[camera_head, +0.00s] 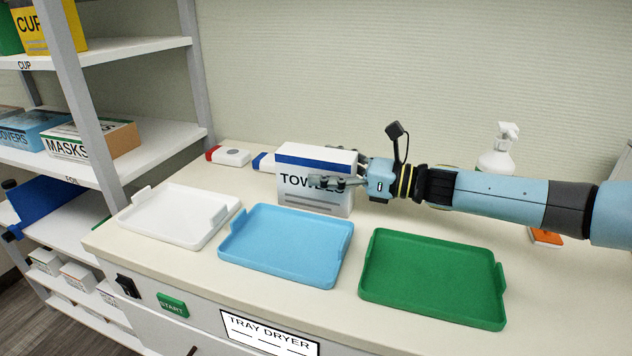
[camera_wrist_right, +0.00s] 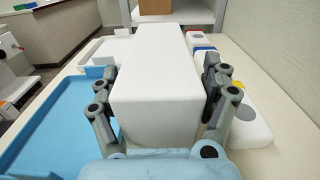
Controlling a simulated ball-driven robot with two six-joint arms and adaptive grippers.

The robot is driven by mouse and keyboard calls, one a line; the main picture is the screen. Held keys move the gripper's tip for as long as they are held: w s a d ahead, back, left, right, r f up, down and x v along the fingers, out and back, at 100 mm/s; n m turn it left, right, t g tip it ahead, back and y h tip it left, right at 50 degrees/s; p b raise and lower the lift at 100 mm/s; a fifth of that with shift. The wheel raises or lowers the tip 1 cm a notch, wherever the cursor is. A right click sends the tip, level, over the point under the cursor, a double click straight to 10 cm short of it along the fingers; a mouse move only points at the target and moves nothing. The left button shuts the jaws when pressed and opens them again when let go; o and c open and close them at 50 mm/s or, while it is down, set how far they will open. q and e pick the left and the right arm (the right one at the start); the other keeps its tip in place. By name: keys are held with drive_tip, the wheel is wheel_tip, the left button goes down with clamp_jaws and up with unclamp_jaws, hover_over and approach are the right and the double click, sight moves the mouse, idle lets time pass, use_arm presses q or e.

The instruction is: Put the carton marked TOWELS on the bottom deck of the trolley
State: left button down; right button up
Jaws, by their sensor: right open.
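The carton marked TOWELS (camera_head: 315,200) is white with a blue band near its top. It stands upright on the counter behind the blue tray, and its pale side fills the middle of the right wrist view (camera_wrist_right: 158,85). My right gripper (camera_head: 340,170) comes from the right and has its fingers on either side of the carton. The jaws are open, with one finger in front of the carton and the other mostly hidden behind it. In the wrist view both fingers (camera_wrist_right: 160,72) lie close along its sides; contact is unclear. No trolley can be made out. My left gripper is not seen.
White (camera_head: 180,218), blue (camera_head: 285,247) and green (camera_head: 430,280) trays line the counter's front. Small white boxes (camera_head: 228,156) lie beyond the carton. A spray bottle (camera_head: 497,158) stands behind my right arm. A shelf rack (camera_head: 150,143) with cartons is at the left.

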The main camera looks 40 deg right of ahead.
drive_tip(key=shift+w+a, duration=0.1)
drive_tip(key=shift+w, duration=0.1)
drive_tip(key=c, duration=1.5)
drive_tip(key=shift+r, duration=0.1)
clamp_jaws()
